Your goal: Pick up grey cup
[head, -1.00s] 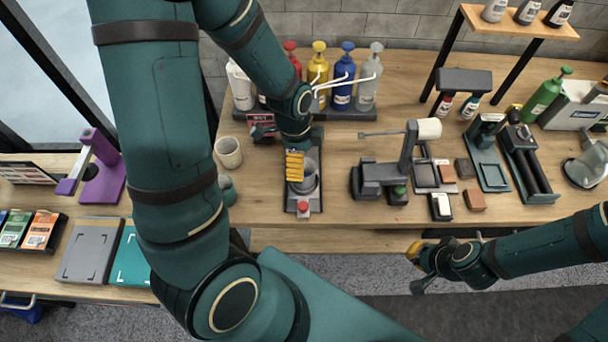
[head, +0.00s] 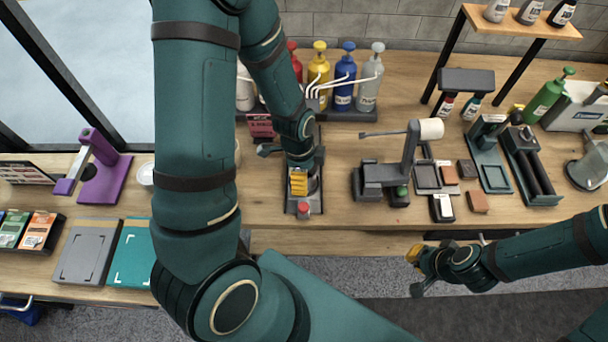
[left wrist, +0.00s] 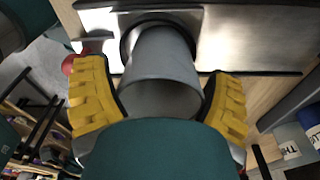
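The grey cup (left wrist: 160,85) stands on a dark base with a metal plate in the left wrist view, its open mouth facing the camera. In the head view the cup (head: 313,185) is mostly hidden by my left gripper (head: 300,183). In the left wrist view my left gripper (left wrist: 160,100) has its yellow fingers apart, one on each side of the cup. The fingers are very close to the cup's sides; I cannot tell contact. My right gripper (head: 418,270) is in front of the table's edge, away from the cup; its opening is unclear.
A red knob (head: 303,208) is on the front of the base. Pump bottles (head: 345,85) stand in a rack behind. A grey device (head: 385,175) with a white roller stands to the right. Some table lies clear between base and device.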

